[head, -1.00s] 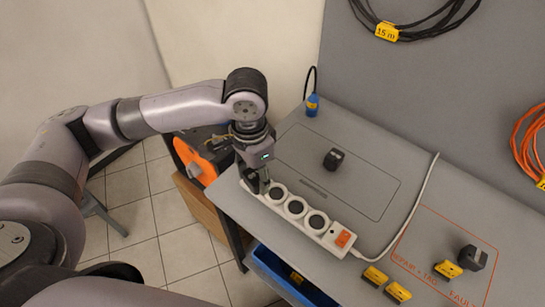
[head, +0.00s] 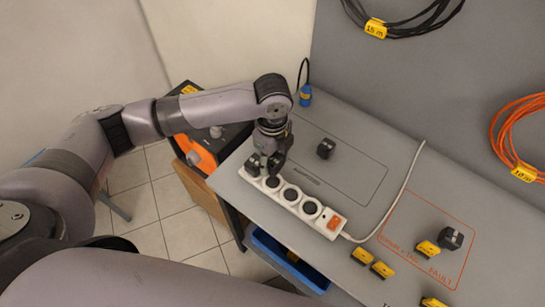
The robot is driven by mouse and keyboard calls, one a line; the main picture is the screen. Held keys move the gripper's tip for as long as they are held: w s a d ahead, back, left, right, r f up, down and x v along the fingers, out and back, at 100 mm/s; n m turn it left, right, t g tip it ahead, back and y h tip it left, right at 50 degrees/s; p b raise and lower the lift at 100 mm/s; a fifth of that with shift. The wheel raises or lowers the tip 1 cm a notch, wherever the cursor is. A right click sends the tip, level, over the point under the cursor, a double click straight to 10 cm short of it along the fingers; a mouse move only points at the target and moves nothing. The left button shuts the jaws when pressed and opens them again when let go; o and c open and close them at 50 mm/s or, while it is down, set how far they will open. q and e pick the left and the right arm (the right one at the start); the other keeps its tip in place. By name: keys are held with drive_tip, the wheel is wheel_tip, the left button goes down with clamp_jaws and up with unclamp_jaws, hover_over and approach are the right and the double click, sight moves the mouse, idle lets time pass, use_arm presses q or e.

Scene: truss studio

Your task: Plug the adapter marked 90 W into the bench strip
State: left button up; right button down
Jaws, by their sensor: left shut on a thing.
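The white bench strip (head: 320,228) lies along the front edge of the grey bench, with several round dark sockets and an orange switch at its right end. My left gripper (head: 264,168) is over the strip's left end, pointing down, shut on a dark block, probably an adapter (head: 252,164). The block is at the leftmost socket; the fingers partly hide it, and I cannot tell whether it is seated. A black adapter (head: 326,149) stands in the outlined area behind the strip. Another dark adapter (head: 451,238) stands in the orange-outlined fault area. No 90 W marking is readable. My right gripper is not in view.
Yellow tags (head: 362,256) lie at the bench's front right, another (head: 427,249) beside the fault-area adapter. A white cord (head: 402,190) runs back from the strip. A blue bin (head: 285,262) is below the front edge. A blue plug (head: 306,96) is at the back left.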

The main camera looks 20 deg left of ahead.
use_arm(q)
wheel_tip(320, 180, down, 4)
drive_tip(key=b, duration=0.4)
drive_tip(key=shift+f+b, duration=0.2)
drive_tip(key=shift+b, duration=0.15)
drive_tip(key=shift+f, duration=0.6)
drive_tip(key=shift+p, duration=0.7)
drive_tip(key=shift+p, duration=0.4)
drive_tip(key=shift+f, duration=0.25)
drive_tip(key=shift+f, duration=0.6)
idle(0.4)
